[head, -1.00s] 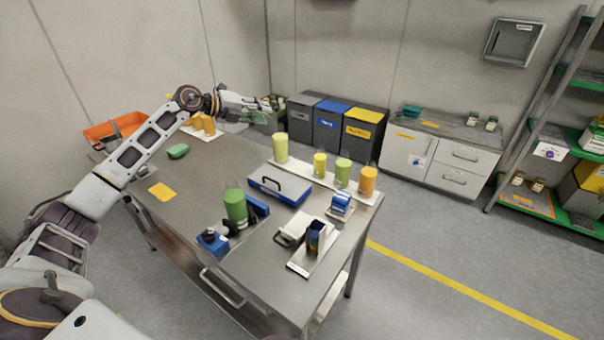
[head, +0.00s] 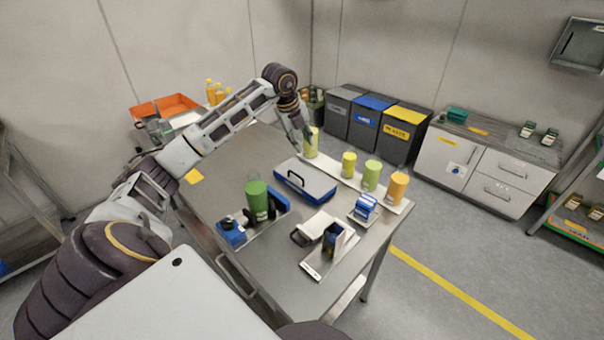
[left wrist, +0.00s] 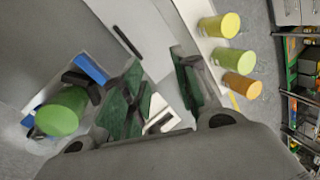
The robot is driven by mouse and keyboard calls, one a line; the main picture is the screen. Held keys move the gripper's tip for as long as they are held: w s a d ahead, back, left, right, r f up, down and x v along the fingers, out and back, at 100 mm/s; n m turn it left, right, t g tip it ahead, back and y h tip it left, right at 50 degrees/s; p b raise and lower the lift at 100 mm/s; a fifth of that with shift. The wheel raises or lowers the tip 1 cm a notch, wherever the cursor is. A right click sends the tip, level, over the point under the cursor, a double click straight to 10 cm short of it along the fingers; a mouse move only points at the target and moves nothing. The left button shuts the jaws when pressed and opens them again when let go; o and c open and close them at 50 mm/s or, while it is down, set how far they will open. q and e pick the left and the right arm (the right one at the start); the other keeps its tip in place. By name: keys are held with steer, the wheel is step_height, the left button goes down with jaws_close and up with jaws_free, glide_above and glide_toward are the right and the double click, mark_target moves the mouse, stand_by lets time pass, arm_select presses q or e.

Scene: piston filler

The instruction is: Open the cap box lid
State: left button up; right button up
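The cap box (head: 318,192) is blue with a grey lid (head: 302,178) and a black bar handle (head: 296,180). It sits on the steel table, and its lid looks closed. In the left wrist view the black handle (left wrist: 128,42) lies beyond the fingers, on a grey surface. My left gripper (head: 301,138) hangs fingers down above the table, behind the box in the head view and apart from its handle. In the left wrist view its green-padded fingers (left wrist: 160,88) are spread, with nothing gripped between them. My right gripper is in neither view.
A white tray with yellow, green and orange cups (head: 371,176) runs behind the box. The filler with a green cylinder (head: 257,200) stands front left of the box. A white-and-dark device (head: 334,240) and a blue stand (head: 363,208) are at front right.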

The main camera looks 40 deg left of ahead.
mark_target(300, 177)
arm_select(q)
steer(key=s+n, duration=0.1)
steer(key=s+n+g, duration=0.1)
steer(key=a+n, duration=0.1)
steer(key=shift+s+f+n+g, duration=0.3)
steer(key=shift+s+f+n, duration=0.1)
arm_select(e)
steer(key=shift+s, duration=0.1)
arm_select(q)
steer(key=shift+f, duration=0.15)
steer(key=f, duration=0.3)
steer(key=w+f, duration=0.1)
steer(key=f, duration=0.3)
steer(key=w+f+p, duration=0.1)
steer(key=f, duration=0.3)
steer(key=shift+w+d+f, duration=0.1)
steer(key=shift+w, duration=0.05)
steer(key=shift+w+f, duration=0.2)
steer(key=shift+f, duration=0.8)
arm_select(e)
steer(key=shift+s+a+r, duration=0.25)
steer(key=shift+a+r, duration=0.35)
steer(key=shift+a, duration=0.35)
